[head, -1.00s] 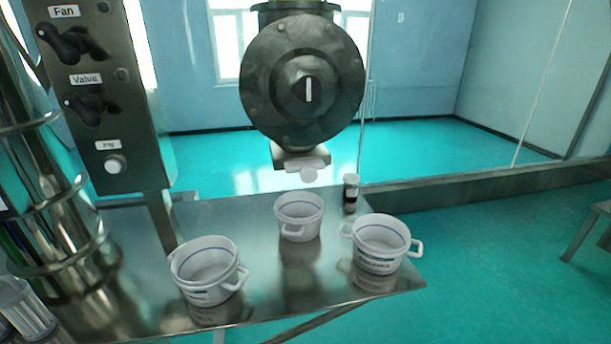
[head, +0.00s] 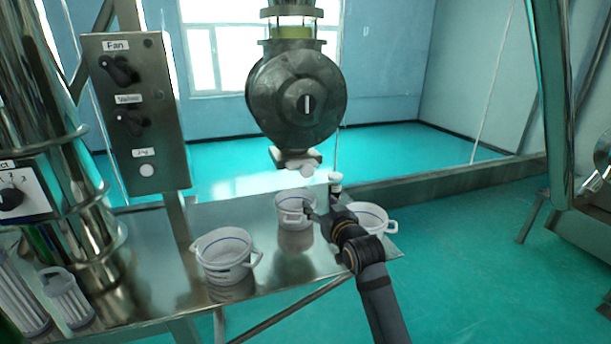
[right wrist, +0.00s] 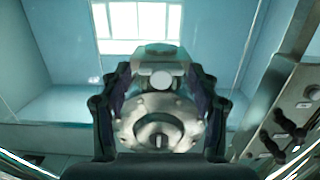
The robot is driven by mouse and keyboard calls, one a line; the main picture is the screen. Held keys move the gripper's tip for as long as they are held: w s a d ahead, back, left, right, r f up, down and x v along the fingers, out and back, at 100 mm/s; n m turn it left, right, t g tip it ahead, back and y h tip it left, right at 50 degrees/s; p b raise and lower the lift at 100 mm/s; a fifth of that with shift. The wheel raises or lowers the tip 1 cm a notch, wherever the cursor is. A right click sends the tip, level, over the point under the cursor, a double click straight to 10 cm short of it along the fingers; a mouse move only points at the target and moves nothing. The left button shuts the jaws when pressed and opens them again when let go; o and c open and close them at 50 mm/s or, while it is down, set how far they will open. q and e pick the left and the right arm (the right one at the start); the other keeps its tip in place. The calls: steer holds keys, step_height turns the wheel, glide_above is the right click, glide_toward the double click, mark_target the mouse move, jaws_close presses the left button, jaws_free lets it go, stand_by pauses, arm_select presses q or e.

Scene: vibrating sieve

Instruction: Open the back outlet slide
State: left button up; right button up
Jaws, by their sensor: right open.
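The round metal drum (head: 297,98) hangs above the steel table, with a knob on its face. Under it sits the outlet (head: 293,152) with a pale slide plate and a round white knob (head: 306,171). I see no contact with the knob. My left gripper is not in view.
White buckets stand on the steel table (head: 180,280): one at left (head: 224,254), one under the outlet (head: 290,208), and one at right (head: 372,220) partly hidden by my right arm. A control panel (head: 135,110) is at left.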

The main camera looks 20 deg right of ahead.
steer(key=t, duration=0.1)
glide_toward(308, 172)
steer(key=w+p, duration=0.1)
steer(key=w, duration=0.4)
steer(key=w+p, duration=0.2)
steer(key=w, duration=0.3)
steer(key=shift+a, duration=0.2)
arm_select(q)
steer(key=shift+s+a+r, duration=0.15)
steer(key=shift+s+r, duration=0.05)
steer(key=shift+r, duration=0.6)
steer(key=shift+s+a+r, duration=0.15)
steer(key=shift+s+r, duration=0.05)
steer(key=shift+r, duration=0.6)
arm_select(e)
steer(key=shift+w+f, duration=0.1)
steer(key=shift+w, duration=0.3)
steer(key=shift+c, duration=0.3)
jaws_close()
